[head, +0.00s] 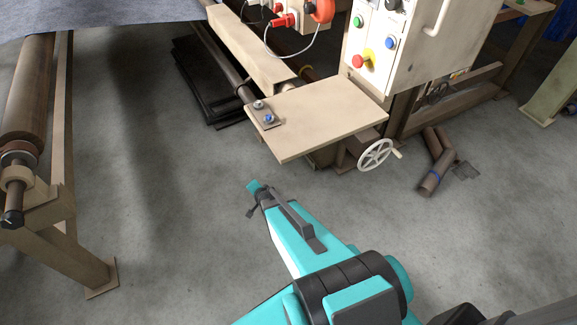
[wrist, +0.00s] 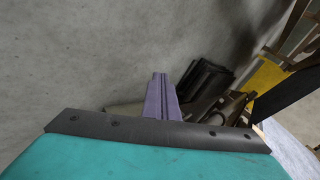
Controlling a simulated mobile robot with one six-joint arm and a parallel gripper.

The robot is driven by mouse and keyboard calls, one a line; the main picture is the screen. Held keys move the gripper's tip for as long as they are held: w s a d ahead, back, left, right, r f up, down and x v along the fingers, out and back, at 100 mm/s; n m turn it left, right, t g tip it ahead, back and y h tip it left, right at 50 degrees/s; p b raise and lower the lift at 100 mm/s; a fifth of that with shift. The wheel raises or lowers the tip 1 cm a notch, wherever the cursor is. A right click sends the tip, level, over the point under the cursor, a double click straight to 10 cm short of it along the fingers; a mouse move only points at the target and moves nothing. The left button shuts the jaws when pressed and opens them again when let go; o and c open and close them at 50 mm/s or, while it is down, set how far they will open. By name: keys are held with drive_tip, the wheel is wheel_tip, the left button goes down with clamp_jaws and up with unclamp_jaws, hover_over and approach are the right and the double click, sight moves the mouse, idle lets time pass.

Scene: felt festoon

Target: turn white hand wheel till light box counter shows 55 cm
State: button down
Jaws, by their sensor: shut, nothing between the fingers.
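The white hand wheel (head: 376,154) is a spoked wheel with a small crank handle, low on the machine just right of a beige flat plate (head: 320,115). The light box (head: 400,45) stands above and behind the wheel, with green, blue and red buttons. I see no readable counter on it. My gripper (head: 255,188) is in free space over the floor, left of the wheel and clear of it. Its fingers also show in the wrist view (wrist: 160,88), together and empty. The wheel cannot be made out in the wrist view.
A roller frame (head: 28,120) with a beige leg stands at the left. Brown tubes (head: 432,175) lie on the floor right of the wheel. The plate carries a small bracket with a blue knob (head: 269,118). The grey floor between is clear.

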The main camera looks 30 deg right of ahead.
drive_tip(key=s+a+f+n+g+y, duration=0.25)
drive_tip(key=s+a+n, duration=0.25)
drive_tip(key=s+a, duration=0.3)
drive_tip(key=s+a+f+n+g+y, duration=0.2)
drive_tip(key=s+a+n+g, duration=0.2)
drive_tip(key=s+a, duration=0.45)
drive_tip(key=s+d+r+n+g+h, duration=0.1)
drive_tip(key=s+n+g, duration=0.2)
drive_tip(key=s, duration=0.6)
drive_tip(key=s+d+r+n+g+h, duration=0.2)
drive_tip(key=s+g, duration=0.3)
drive_tip(key=s, duration=0.5)
drive_tip(key=shift+s+r+n, duration=0.3)
drive_tip(key=shift+n, duration=0.4)
drive_tip(key=c, duration=2.5)
unclamp_jaws()
drive_tip(key=o, duration=0.7)
drive_tip(key=shift+o, duration=0.2)
drive_tip(key=shift+a, duration=0.1)
